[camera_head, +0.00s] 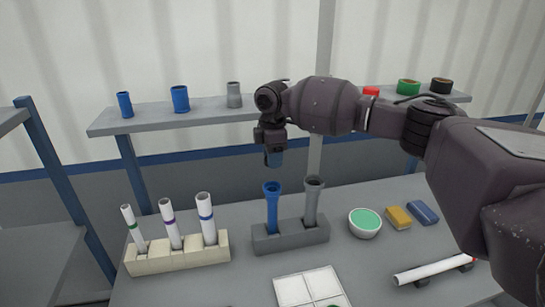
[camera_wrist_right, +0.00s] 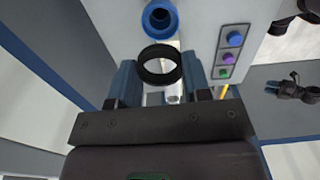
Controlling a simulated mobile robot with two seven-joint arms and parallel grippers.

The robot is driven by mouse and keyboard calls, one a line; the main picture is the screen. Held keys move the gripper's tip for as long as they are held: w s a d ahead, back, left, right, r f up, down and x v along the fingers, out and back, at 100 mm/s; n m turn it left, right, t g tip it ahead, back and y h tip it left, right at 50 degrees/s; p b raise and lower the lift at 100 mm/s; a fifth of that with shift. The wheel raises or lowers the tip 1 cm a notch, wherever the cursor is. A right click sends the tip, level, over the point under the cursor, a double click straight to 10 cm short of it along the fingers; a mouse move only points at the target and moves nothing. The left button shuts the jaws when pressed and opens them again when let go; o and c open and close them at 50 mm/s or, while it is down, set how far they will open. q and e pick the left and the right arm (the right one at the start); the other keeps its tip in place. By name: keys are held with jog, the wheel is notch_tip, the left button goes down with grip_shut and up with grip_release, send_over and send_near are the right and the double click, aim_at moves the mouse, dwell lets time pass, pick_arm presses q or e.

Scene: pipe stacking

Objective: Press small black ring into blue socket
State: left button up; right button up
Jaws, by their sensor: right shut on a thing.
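The blue socket (camera_head: 272,205) stands upright in the left hole of a grey block (camera_head: 290,235), its flared mouth facing up. My right gripper (camera_head: 274,158) points down a little above that mouth, with a gap between. In the right wrist view, the right gripper (camera_wrist_right: 160,75) is shut on the small black ring (camera_wrist_right: 160,66), held between its blue fingertips. The blue socket's mouth (camera_wrist_right: 160,17) shows just beyond the ring, slightly offset from it. The ring cannot be made out in the head view. My left gripper (camera_wrist_right: 273,88) appears small at the right of the wrist view, its opening unclear.
A grey pipe (camera_head: 313,203) stands beside the blue socket. A cream rack (camera_head: 178,260) holds three white tubes at left. A green-filled bowl (camera_head: 364,224), sponges (camera_head: 410,214) and a lying white tube (camera_head: 430,270) are at right. A shelf (camera_head: 210,113) runs behind.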

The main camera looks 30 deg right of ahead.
jog(key=shift+f+b, duration=1.45)
jog(key=shift+b, duration=0.9)
jog(key=shift+f+b, duration=0.7)
jog(key=shift+b, duration=0.1)
jog(key=shift+f, duration=0.15)
jog(key=shift+f+p, duration=0.55)
jog(key=shift+f, duration=0.25)
pick_arm(q)
jog(key=shift+w+d+f, duration=0.1)
jog(key=shift+w+f, duration=0.15)
jog(key=shift+f, duration=0.75)
jog(key=shift+w+f, duration=0.2)
jog(key=shift+f, duration=0.75)
pick_arm(e)
jog(key=shift+f, duration=0.5)
pick_arm(q)
jog(key=shift+w+r, duration=0.15)
jog(key=shift+w+r+p, duration=0.2)
jog(key=shift+r+p, duration=0.35)
jog(key=shift+r, duration=0.05)
pick_arm(e)
jog(key=shift+r, duration=0.1)
pick_arm(q)
jog(key=shift+r, duration=0.15)
jog(key=shift+s, duration=0.25)
